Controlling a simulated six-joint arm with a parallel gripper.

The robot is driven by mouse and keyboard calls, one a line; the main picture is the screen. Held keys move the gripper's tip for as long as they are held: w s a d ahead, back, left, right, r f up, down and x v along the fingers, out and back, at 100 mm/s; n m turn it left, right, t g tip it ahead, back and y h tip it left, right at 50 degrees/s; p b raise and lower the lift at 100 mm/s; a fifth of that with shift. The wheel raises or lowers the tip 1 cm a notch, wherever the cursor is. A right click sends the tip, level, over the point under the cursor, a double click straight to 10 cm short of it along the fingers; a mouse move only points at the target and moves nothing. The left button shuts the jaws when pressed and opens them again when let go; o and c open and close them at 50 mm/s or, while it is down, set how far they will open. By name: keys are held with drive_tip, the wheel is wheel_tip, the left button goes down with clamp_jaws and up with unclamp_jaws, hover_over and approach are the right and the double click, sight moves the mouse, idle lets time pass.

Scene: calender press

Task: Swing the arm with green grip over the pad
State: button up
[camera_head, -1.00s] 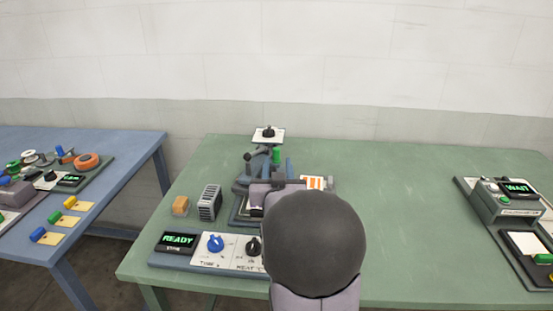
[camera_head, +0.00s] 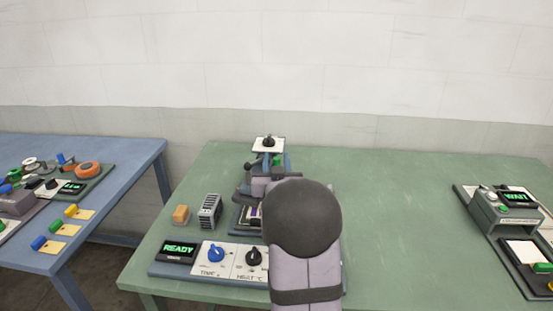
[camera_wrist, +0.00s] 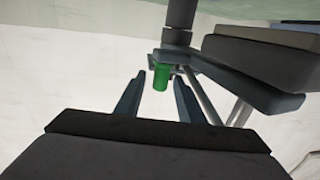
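The green grip (camera_head: 277,160) shows upright at the back of the press, mostly hidden behind my gripper. In the wrist view the green grip (camera_wrist: 161,77) hangs from a dark grey arm (camera_wrist: 177,52). My gripper (camera_wrist: 159,75) is open. Its two blue-grey fingers stand apart, with the grip in the gap near their tips. They do not appear closed on it; how deep it sits between them I cannot tell. In the head view my gripper (camera_head: 277,162) reaches over the press base (camera_head: 240,218). My own arm hides much of the press, and I cannot make out the pad.
A panel with a READY display (camera_head: 179,250), a blue knob (camera_head: 216,253) and a black knob (camera_head: 254,257) lies in front. A knob plate (camera_head: 268,144) is behind. The table's right middle is clear.

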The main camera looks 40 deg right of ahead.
drive_tip(key=shift+w+d, duration=0.1)
drive_tip(key=shift+w, duration=0.05)
clamp_jaws()
drive_tip(key=shift+d+b, duration=0.15)
drive_tip(key=shift+b, duration=0.15)
drive_tip(key=shift+s+d+n+t+y+b, duration=0.2)
drive_tip(key=shift+d+n+t+y+b, duration=0.15)
drive_tip(key=shift+b, duration=0.2)
drive_tip(key=shift+s+d+r+n+t+y, duration=0.1)
drive_tip(key=shift+d+n+t+y, duration=0.25)
drive_tip(key=shift+y, duration=0.3)
drive_tip(key=shift+d+n+t+y, duration=0.15)
drive_tip(key=shift+n+t+y, duration=0.15)
drive_tip(key=shift+n+y, duration=0.25)
unclamp_jaws()
